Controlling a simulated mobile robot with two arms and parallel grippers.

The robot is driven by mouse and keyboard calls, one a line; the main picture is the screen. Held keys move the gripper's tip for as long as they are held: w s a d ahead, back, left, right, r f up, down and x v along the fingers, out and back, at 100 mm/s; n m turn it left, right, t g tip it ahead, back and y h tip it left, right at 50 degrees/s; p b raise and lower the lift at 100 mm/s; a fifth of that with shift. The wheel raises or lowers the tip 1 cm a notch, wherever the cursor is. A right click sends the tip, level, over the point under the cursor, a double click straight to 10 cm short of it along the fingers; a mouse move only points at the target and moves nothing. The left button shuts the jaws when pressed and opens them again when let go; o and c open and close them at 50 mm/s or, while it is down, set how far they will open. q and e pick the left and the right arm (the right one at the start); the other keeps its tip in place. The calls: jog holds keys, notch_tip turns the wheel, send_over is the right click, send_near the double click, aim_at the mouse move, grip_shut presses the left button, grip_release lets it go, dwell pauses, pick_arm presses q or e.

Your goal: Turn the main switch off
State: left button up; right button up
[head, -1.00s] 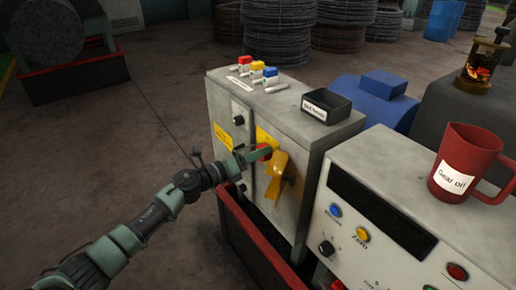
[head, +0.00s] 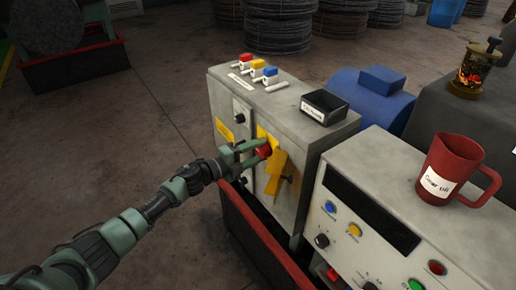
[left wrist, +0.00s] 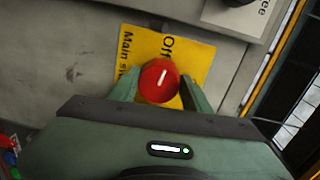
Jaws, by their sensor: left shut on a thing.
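The main switch is a round red knob (head: 264,151) with a white pointer mark, on a yellow plate (head: 262,133) on the front of the grey cabinet (head: 285,105). In the left wrist view the red knob (left wrist: 160,80) sits between the two green fingers of my left gripper (left wrist: 158,92), which is shut on it. The white mark stands nearly upright, leaning slightly right. The plate reads "Off" above the knob and "Main s..." at its left, partly hidden. In the head view my left gripper (head: 256,150) reaches the knob from the left. My right gripper is not seen.
A yellow lever or flap (head: 277,172) is just below the knob. At right are a control panel (head: 370,225) and red mug (head: 455,172).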

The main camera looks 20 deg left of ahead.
pick_arm(q)
jog(key=shift+a+n, duration=0.1)
jog(key=shift+n, duration=0.5)
jog(key=o, duration=1.4)
jog(key=shift+c, duration=0.2)
jog(key=v, duration=0.7)
jog(key=shift+s+a+b, duration=0.25)
jog(key=shift+s+b, duration=0.05)
jog(key=shift+b, duration=0.1)
jog(key=shift+f, duration=0.1)
